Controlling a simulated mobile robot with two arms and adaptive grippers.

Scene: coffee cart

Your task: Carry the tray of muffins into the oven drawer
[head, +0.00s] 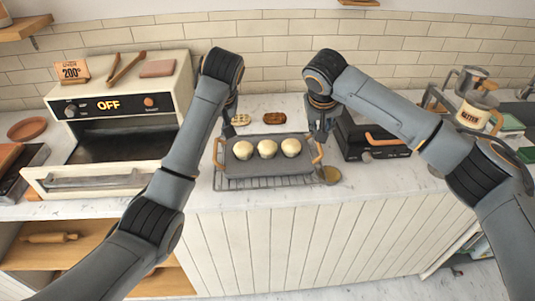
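The dark grey tray (268,168) sits on a wire rack on the counter and holds three pale muffins (267,149). It has a tan handle at its left end (216,153) and another at its right end (317,153). My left gripper (229,128) is at the tray's left end, close to that handle. My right gripper (318,134) is at the right end, close to the other handle. The fingers are small and dark, so their grip is unclear. The cream oven (120,108) stands at the left, its drawer (95,178) out at the front and its dark inside visible.
The oven display reads OFF. Two small baked items (274,118) lie behind the tray. A black appliance (365,140) stands close to the tray's right. A mug (477,112) and metal pitcher (468,80) are farther right. Bare counter lies between oven and tray.

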